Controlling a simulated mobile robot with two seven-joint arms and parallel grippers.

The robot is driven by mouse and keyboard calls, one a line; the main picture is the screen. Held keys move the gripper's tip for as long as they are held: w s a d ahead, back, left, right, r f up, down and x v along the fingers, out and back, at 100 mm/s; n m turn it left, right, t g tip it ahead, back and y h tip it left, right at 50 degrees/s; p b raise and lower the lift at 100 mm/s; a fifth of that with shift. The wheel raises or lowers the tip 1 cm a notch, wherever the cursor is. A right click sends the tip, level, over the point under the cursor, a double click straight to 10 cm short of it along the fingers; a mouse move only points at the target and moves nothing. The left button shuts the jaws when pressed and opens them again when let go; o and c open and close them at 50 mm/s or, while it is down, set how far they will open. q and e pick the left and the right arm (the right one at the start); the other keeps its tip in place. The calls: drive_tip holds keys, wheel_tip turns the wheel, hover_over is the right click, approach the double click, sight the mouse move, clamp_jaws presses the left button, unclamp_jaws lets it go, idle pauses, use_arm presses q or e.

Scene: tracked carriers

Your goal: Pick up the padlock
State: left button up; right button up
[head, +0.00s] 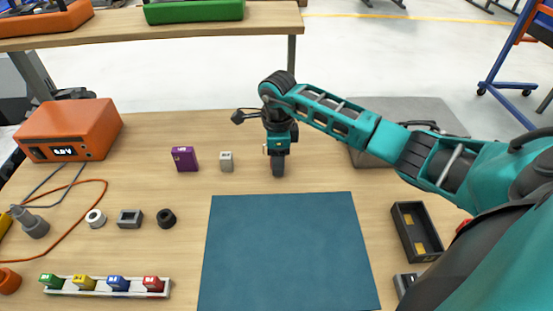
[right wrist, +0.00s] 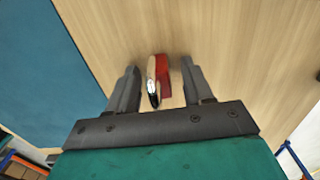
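The padlock (right wrist: 160,78), with a red body and a shiny metal shackle, shows in the right wrist view above the wooden surface. My right gripper (right wrist: 160,82) is open, its two dark fingers on either side of the padlock with a visible gap on each side. In the head view my right gripper (head: 278,168) points down at the table just beyond the blue mat, and the padlock cannot be made out there, hidden by the gripper. My left gripper is not in view.
A blue mat (head: 285,255) lies in front. A purple box (head: 185,158) and a small grey block (head: 226,161) stand left of the gripper. A black tray (head: 402,220) and grey case (head: 370,157) are at right. An orange power unit (head: 75,130) sits far left.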

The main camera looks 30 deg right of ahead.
clamp_jaws()
drive_tip(key=shift+r, duration=0.1)
idle(0.3)
wheel_tip(320, 180, up, 20)
drive_tip(key=shift+p, duration=0.45)
